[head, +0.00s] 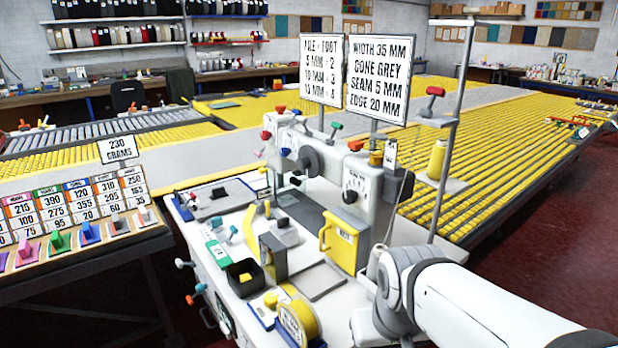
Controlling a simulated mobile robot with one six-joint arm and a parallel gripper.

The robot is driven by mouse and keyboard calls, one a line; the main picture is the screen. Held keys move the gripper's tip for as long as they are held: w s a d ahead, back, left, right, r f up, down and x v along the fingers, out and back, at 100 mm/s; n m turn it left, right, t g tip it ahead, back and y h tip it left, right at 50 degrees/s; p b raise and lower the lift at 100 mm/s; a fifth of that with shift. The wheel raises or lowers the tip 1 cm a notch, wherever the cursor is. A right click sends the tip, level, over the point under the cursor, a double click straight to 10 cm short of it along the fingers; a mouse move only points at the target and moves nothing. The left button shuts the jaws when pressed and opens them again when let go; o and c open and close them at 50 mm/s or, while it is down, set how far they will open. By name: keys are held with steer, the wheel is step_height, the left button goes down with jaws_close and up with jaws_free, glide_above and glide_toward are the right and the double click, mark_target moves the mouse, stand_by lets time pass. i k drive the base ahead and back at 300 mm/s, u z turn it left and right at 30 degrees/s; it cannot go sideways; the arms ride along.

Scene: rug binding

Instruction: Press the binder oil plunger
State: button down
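The white-grey binder machine (378,208) stands on a white bench top (232,290) at the middle of the head view. Several small coloured knobs sit on its top, including a red one (355,145), a green one (336,126) and an orange-yellow cap (376,158) beside a small tag. I cannot tell for sure which is the oil plunger; the tag is too small to read. My white arm comes in from the lower right, in front of the bench. My gripper is not visible, and nothing is seen touching the knobs.
Two sign boards (380,78) rise above the machine. A yellow thread cone (437,160) stands by a tall grey post (452,130). A label rack (75,208) stands left.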

mark_target(355, 145)
steer(key=u, duration=1)
steer(key=k, duration=0.95)
steer(key=z, duration=1)
steer(key=i, duration=1)
steer(key=z, duration=0.05)
